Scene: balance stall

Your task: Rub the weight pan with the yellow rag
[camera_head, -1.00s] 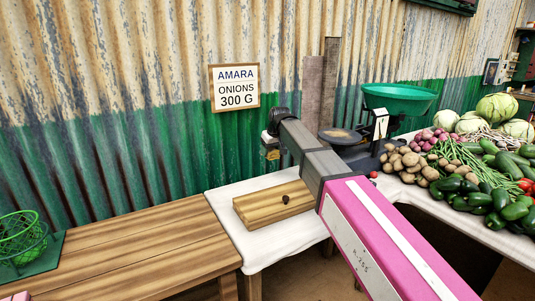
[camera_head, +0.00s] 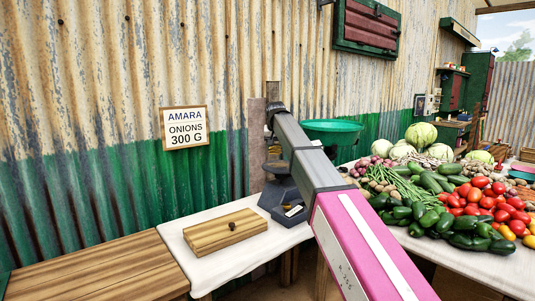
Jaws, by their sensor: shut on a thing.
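The scale (camera_head: 285,202) is dark grey, with a white label on its front, and stands at the back right of the white-topped table. Its dark round weight pan (camera_head: 276,168) shows beside my arm. The scale's green bowl (camera_head: 332,128) shows behind my arm. My gripper (camera_head: 272,150) points down from the wrist, just above the weight pan, and is small and partly hidden in this view. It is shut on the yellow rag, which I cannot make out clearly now. I cannot tell whether the rag touches the pan.
A wooden table (camera_head: 95,272) is at left. Vegetables (camera_head: 455,205) cover the right table. A sign (camera_head: 184,128) hangs on the corrugated wall close behind. The cloth around the box is clear.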

